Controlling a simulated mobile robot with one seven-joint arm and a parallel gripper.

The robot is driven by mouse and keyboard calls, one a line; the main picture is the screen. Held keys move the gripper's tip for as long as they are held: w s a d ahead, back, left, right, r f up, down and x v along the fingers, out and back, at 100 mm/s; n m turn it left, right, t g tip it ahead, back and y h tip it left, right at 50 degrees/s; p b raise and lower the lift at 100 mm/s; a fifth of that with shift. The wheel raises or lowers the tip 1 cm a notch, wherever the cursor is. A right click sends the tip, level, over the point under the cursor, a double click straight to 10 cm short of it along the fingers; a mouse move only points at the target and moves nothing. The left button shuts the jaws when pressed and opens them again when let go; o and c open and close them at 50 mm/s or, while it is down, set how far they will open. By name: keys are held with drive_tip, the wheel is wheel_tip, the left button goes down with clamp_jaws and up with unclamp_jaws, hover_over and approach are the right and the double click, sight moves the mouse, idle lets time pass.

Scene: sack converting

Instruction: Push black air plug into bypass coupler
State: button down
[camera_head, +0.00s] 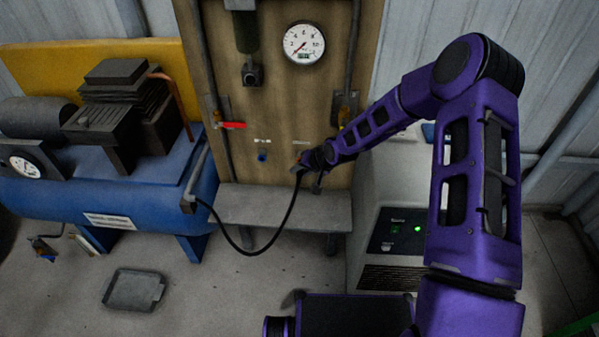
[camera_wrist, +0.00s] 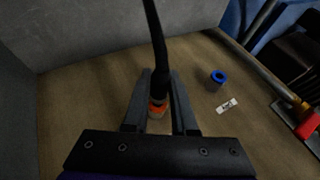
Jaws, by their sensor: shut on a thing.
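My gripper (camera_head: 303,166) is close to the wooden panel, right of the blue-ringed coupler (camera_head: 262,155). In the wrist view my gripper (camera_wrist: 160,80) is shut on the black air plug at the end of a black hose (camera_wrist: 155,35). An orange-ringed fitting (camera_wrist: 157,109) shows between the fingers, in line with the plug. Whether the plug touches it or sits inside it cannot be told. The blue-ringed coupler (camera_wrist: 218,77) is empty, beside a small white label (camera_wrist: 227,105). The label is unreadable, so I cannot tell which coupler is the bypass.
The hose (camera_head: 247,252) sags from the blue compressor tank (camera_head: 100,195) to my gripper. A red-handled valve (camera_head: 232,125) and a gauge (camera_head: 304,43) are on the panel (camera_head: 285,95). A grey shelf (camera_head: 275,205) lies below; a grey cabinet (camera_head: 378,205) stands right.

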drive_tip(key=shift+w, duration=0.75)
drive_tip(key=c, duration=0.6)
unclamp_jaws()
drive_tip(key=shift+c, duration=0.2)
